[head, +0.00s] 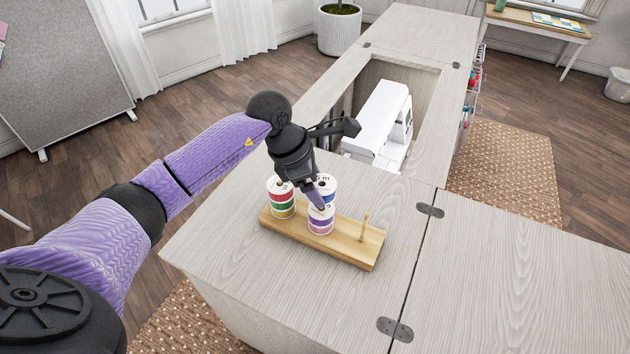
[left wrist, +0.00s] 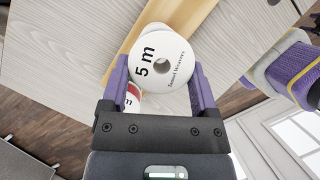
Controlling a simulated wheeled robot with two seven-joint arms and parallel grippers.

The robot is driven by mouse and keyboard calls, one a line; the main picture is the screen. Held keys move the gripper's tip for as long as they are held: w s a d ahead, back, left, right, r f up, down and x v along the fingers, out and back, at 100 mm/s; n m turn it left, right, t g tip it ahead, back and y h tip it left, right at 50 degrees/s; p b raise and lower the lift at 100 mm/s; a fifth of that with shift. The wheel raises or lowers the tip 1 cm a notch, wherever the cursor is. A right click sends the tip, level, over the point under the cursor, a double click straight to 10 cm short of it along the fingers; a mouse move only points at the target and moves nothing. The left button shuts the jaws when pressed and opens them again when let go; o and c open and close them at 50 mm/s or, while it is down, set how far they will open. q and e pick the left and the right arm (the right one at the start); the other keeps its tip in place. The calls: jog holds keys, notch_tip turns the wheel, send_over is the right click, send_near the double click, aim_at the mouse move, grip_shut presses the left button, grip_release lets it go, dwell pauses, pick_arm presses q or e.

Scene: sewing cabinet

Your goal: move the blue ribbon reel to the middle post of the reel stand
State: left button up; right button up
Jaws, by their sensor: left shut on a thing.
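The blue ribbon reel (head: 329,191) has white flanges and is only partly visible in the head view. My left gripper (head: 319,193) is shut on it. In the left wrist view the reel's white top (left wrist: 160,52), marked "5 m", lies between the two fingers. The reel stand (head: 342,246) is a wooden bar on the cabinet top. A purple and pink reel (head: 320,224) sits at its middle, and the blue reel appears just above and behind it; I cannot tell whether they touch. The right post (head: 364,227) is bare. My right gripper is out of view.
Red and green reels (head: 281,197) are stacked at the stand's left end, close to my left gripper. A white sewing machine (head: 380,122) sits in the cabinet opening behind. The cabinet top (head: 500,270) to the right is clear.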

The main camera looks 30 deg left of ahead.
pick_arm(q)
jog(key=shift+f, duration=0.1)
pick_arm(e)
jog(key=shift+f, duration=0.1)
pick_arm(q)
jog(key=shift+f+b, duration=1)
jog(key=shift+f, duration=0.2)
jog(key=shift+a+f, duration=0.15)
jog(key=shift+f, duration=0.2)
jog(key=o, duration=0.8)
jog(key=shift+b, duration=0.3)
jog(key=shift+o, duration=1.4)
jog(key=shift+f, duration=0.15)
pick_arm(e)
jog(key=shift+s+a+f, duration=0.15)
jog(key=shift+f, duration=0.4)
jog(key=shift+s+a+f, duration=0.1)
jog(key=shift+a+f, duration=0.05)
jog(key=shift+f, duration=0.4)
pick_arm(q)
jog(key=p+v, duration=0.2)
jog(key=v, duration=0.8)
jog(key=shift+r+p, duration=0.2)
jog(key=shift+p, duration=0.15)
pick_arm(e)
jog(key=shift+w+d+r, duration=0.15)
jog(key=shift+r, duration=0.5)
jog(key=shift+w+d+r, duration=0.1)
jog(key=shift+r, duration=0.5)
